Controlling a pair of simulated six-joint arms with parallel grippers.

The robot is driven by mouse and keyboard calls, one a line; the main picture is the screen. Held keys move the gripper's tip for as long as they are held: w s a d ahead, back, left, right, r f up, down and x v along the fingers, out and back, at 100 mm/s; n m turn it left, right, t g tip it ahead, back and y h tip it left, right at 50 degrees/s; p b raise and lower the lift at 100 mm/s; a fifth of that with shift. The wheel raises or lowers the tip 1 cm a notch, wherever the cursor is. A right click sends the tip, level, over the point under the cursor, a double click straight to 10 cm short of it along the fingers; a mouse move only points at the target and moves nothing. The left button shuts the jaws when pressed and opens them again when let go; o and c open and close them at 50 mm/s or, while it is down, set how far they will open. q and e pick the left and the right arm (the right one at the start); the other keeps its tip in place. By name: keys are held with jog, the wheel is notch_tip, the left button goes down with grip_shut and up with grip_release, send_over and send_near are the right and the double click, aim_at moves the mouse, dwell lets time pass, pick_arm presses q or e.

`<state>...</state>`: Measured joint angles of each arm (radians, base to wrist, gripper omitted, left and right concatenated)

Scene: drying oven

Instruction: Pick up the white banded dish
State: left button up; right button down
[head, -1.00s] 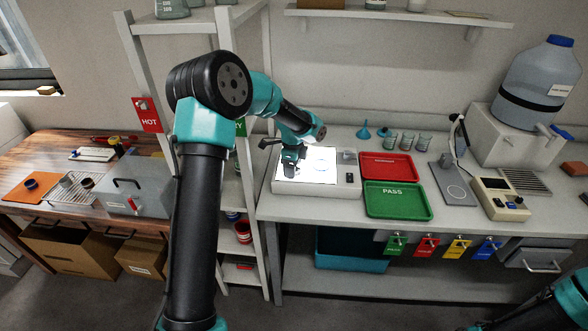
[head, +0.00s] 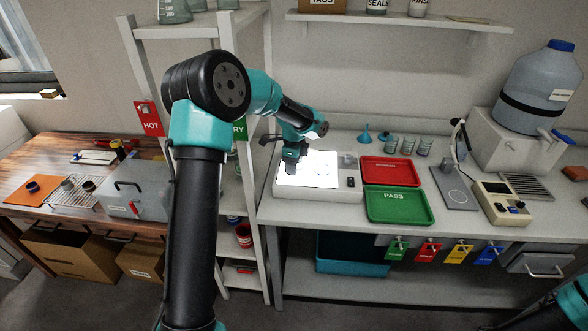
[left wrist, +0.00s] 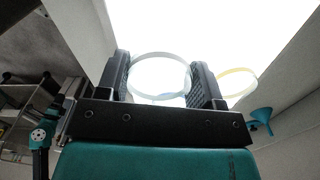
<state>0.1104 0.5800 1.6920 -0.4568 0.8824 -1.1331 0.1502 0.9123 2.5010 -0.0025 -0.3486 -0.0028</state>
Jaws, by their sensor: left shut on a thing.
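My left gripper (head: 290,166) is over the left part of the lit white light box (head: 347,196) in the head view. In the left wrist view, its two black fingers (left wrist: 160,78) are shut on the white banded dish (left wrist: 160,56), a clear round dish with a pale rim, one finger on each side. A dish with a yellow band (left wrist: 238,73) shows beyond the right finger. A faint blue ring (head: 326,171) shows on the light box. In the head view the held dish is too small and hidden to make out. My right gripper is out of view.
A red tray (head: 388,160) and a green PASS tray (head: 370,212) lie right of the light box. A blue funnel (head: 366,134) and several beakers (head: 407,144) stand behind. A shelf rack (head: 262,230) stands left of the bench.

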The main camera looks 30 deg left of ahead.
pick_arm(q)
jog(key=shift+s+d+r, duration=0.1)
jog(key=shift+s+r, duration=0.05)
jog(key=shift+r, duration=0.3)
jog(key=s+d+r, duration=0.1)
jog(key=s+d, duration=0.7)
jog(key=s, duration=0.5)
jog(key=shift+d+r, duration=0.15)
jog(key=shift+r, duration=0.05)
jog(key=w+d+f+n, duration=0.2)
jog(key=w+d+n, duration=0.8)
jog(key=n, duration=0.1)
jog(key=shift+f+n, duration=0.3)
jog(key=shift+n, duration=0.1)
jog(key=shift+d, duration=0.2)
